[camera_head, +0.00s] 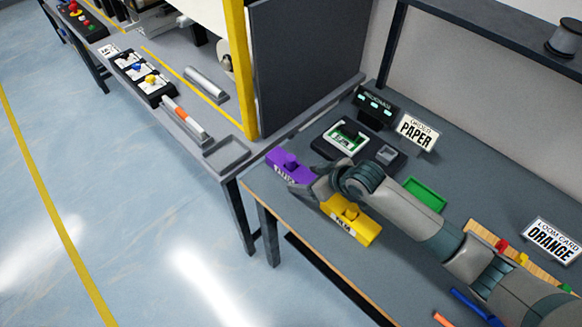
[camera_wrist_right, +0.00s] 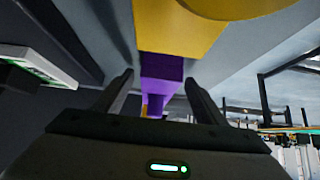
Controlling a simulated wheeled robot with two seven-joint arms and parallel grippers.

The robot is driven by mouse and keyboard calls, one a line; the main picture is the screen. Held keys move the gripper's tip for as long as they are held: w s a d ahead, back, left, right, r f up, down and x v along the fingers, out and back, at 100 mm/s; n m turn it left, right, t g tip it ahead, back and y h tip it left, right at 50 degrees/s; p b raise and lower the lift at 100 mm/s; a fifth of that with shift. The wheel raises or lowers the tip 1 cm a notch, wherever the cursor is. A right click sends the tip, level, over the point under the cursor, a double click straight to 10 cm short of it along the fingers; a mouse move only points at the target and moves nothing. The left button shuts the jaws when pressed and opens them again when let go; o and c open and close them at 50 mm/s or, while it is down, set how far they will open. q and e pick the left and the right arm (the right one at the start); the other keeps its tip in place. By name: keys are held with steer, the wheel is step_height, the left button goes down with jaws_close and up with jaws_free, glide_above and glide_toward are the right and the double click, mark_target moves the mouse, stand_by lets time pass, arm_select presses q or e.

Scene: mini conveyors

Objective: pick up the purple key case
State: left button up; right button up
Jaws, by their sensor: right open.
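The purple key case (camera_head: 288,163) lies at the left corner of the dark table, with a white label on its front and a raised knob on top. My right gripper (camera_head: 308,182) is open and beside it, low over the table between it and the yellow case (camera_head: 354,228). I cannot tell whether the fingers touch the purple case. My left gripper is not in view.
An "ORANGE" card (camera_head: 552,242) stands at right. The table's front edge runs close by the cases.

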mark_target(296, 169)
steer(key=shift+w+a+f, duration=0.15)
steer(key=shift+w+f, duration=0.05)
steer(key=shift+f, duration=0.05)
stand_by(0.3)
steer(key=c, duration=1.3)
steer(key=shift+r, duration=0.2)
steer(key=shift+r+b, duration=0.35)
steer(key=shift+r, duration=0.25)
step_height(296, 169, up, 3)
steer(key=shift+f+b, duration=0.2)
steer(key=shift+b, duration=0.3)
steer(key=s+d+r+b, duration=0.1)
steer(key=s+d+r, duration=0.1)
steer(key=d, duration=0.1)
steer(key=s+d+r+b, duration=0.1)
steer(key=s+d+r, duration=0.1)
steer(key=d, duration=0.1)
steer(key=s+d+r, duration=0.2)
steer(key=d+r, duration=0.1)
steer(key=shift+s+d+b, duration=0.25)
steer(key=shift+s+b, duration=0.1)
steer(key=shift+b, duration=0.05)
steer(key=shift+f, duration=0.15)
